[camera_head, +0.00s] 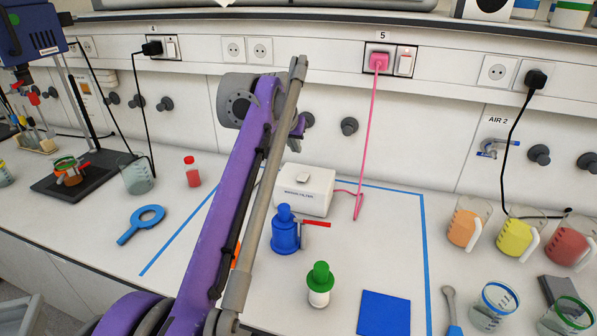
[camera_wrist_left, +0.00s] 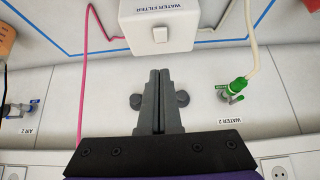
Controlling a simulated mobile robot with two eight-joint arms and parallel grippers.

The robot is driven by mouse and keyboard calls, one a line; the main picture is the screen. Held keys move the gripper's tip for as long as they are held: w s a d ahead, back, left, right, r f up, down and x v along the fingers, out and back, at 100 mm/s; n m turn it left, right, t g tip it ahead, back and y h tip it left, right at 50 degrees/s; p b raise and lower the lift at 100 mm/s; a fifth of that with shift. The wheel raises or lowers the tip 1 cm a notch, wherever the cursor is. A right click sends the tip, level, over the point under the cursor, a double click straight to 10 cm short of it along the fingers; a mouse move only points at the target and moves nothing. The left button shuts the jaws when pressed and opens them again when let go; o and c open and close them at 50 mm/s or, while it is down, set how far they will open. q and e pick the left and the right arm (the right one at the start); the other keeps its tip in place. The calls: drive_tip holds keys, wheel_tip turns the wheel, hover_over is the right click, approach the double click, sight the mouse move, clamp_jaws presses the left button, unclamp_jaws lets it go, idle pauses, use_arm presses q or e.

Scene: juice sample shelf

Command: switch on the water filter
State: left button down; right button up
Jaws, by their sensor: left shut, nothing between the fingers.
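The water filter (camera_head: 310,203) is a white box on the bench, with a light switch (camera_head: 303,178) on top. In the left wrist view the water filter (camera_wrist_left: 132,35) shows upside down with its label, and the switch (camera_wrist_left: 160,35) faces the camera. My left gripper (camera_wrist_left: 160,74) is shut and empty, its fingertips just short of the box in that picture and apart from the switch. In the head view the purple left arm crosses the middle, left of the filter, and its fingers cannot be made out. My right gripper is not in view.
A pink cable runs from the filter to a pink plug (camera_head: 379,61) in socket 5, beside a wall switch (camera_head: 405,62). A blue bottle (camera_head: 285,236) and a green-capped bottle (camera_head: 319,285) stand before the filter. A green tap (camera_wrist_left: 233,88) shows in the wrist view.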

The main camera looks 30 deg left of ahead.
use_arm(q)
drive_tip(key=shift+w+a+r, duration=0.1)
drive_tip(key=shift+a+r, duration=0.05)
drive_tip(key=shift+a, duration=0.1)
drive_tip(key=b, duration=0.1)
hover_over(302, 177)
drive_tip(key=s, duration=0.2)
drive_tip(key=f, duration=0.8)
drive_tip(key=shift+w+d, duration=0.15)
drive_tip(key=shift+d, duration=0.1)
wheel_tip(302, 177, down, 3)
drive_tip(key=shift+r+b, duration=0.2)
drive_tip(key=shift+b, duration=0.2)
drive_tip(key=shift+s+f, duration=0.25)
drive_tip(key=shift+f, duration=0.5)
